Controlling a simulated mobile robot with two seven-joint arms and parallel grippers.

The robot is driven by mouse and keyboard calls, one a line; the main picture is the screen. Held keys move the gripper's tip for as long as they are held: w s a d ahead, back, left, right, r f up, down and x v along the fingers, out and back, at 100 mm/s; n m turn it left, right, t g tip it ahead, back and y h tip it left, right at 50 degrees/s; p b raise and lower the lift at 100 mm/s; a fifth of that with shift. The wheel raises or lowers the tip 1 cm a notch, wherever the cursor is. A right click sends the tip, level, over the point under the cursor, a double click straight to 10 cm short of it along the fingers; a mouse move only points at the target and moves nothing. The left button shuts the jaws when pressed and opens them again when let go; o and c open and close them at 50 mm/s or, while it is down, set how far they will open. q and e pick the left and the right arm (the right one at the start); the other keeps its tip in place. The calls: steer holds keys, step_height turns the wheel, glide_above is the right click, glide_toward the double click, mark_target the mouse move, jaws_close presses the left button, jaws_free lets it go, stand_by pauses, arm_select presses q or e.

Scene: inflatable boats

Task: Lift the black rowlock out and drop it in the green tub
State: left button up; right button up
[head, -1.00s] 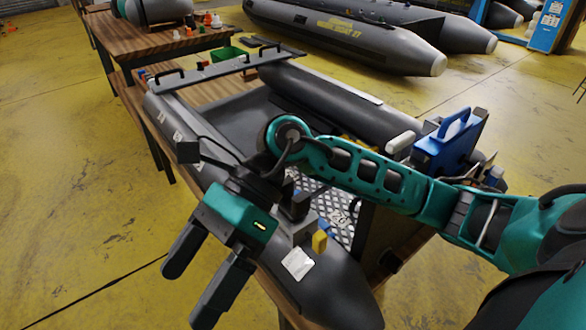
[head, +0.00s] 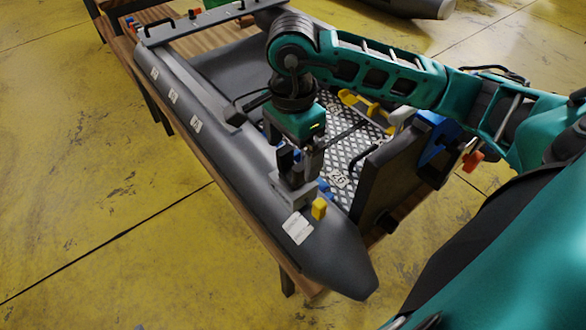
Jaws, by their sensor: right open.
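The black rowlock (head: 297,176) stands upright in a grey mount (head: 290,194) on the near tube of the grey inflatable boat (head: 240,165). My right gripper (head: 298,166) points down directly over the mount, fingers open on either side of the rowlock. The fingers hide much of the rowlock, and I cannot tell whether they touch it. Only a sliver of the green tub (head: 214,3) shows at the top edge, beyond the boat's far end. My left gripper is not in view.
A yellow piece (head: 319,208) and a white label (head: 297,228) sit beside the mount. A dark upright board (head: 388,182) and a blue case (head: 436,140) stand to the right. The boat rests on a wooden table (head: 262,248). The yellow floor at left is clear.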

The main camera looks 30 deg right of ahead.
step_height(320, 180, down, 5)
steer(key=shift+f, duration=0.2)
steer(key=shift+c, duration=0.7)
steer(key=c, duration=1)
steer(key=shift+o, duration=0.2)
steer(key=shift+r, duration=0.15)
steer(key=shift+w+r, duration=0.1)
steer(key=shift+r, duration=0.15)
step_height(320, 180, up, 26)
steer(key=p, duration=0.6)
steer(key=shift+r, duration=0.2)
